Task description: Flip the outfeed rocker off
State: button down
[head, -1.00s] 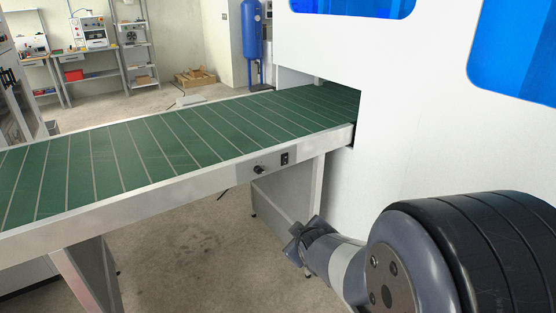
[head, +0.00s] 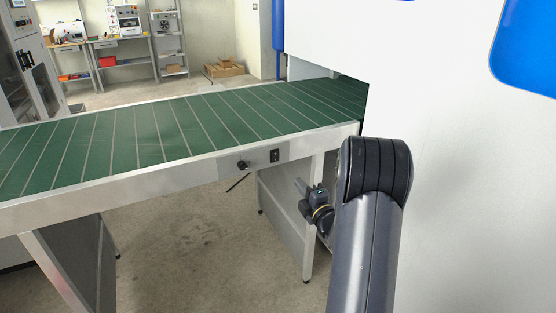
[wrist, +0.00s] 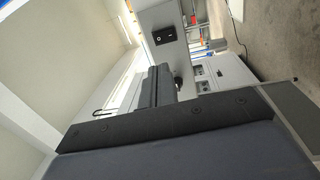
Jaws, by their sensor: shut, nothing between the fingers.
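The outfeed rocker (head: 275,156) is a small black switch on the metal side rail of the green conveyor (head: 150,140), near where the belt enters the white machine. It also shows in the wrist view (wrist: 164,34), upper middle, with small pale marks. I cannot tell which way it is tipped. A black round knob (head: 242,165) sits on the rail left of it. My gripper (head: 300,186) is below and right of the rocker, apart from it, beside the conveyor's leg panel. In the wrist view its dark fingers (wrist: 158,72) are together and empty, with the rocker beyond their tips.
The white machine wall (head: 440,200) stands close on the right of my arm. The conveyor's grey leg panel (head: 285,220) is behind my gripper. Open concrete floor (head: 185,250) lies under the conveyor. Shelves and a workbench (head: 115,60) are far back.

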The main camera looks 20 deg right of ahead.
aim_at(276, 154)
dwell(0.4)
jog(key=w, duration=0.4)
jog(key=w+r+p, duration=0.1)
jog(key=w, duration=0.4)
jog(key=w+p, duration=0.1)
jog(key=w, duration=0.3)
jog(key=shift+w+a+r, duration=0.15)
jog(key=shift+a+r, duration=0.05)
jog(key=shift+r, duration=0.1)
jog(key=shift+w, duration=0.3)
jog(key=shift+w+f+b, duration=0.1)
jog(key=shift+w+b, duration=0.05)
jog(key=shift+b, duration=0.6)
jog(key=shift+r, duration=0.25)
